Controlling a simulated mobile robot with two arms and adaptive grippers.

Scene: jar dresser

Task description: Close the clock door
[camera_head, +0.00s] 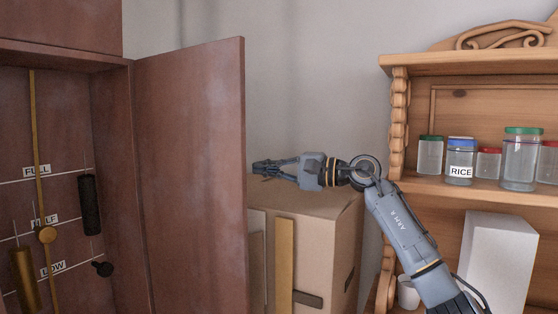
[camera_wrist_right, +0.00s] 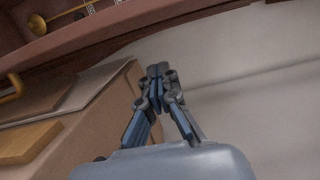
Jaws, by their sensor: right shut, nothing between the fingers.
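The clock door (camera_head: 190,170) is a tall reddish-brown panel, standing open to the right of the clock case (camera_head: 117,180). Inside the case hang a brass pendulum (camera_head: 47,235), a dark weight (camera_head: 90,205) and a brass weight (camera_head: 25,280), with FULL, HALF and LOW marks behind. My right gripper (camera_head: 256,167) is just right of the door's free edge, above a cardboard box. Its fingers are shut and empty; they also show shut in the wrist view (camera_wrist_right: 157,72). I cannot tell whether the fingertips touch the door. My left gripper is not in view.
The cardboard box (camera_head: 315,215) stands right of the door, with flat boards (camera_head: 284,265) leaning at its front. A wooden shelf (camera_head: 480,188) at right holds several jars, one labelled RICE (camera_head: 460,162). A white box (camera_head: 500,255) stands lower. The space before the clock looks clear.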

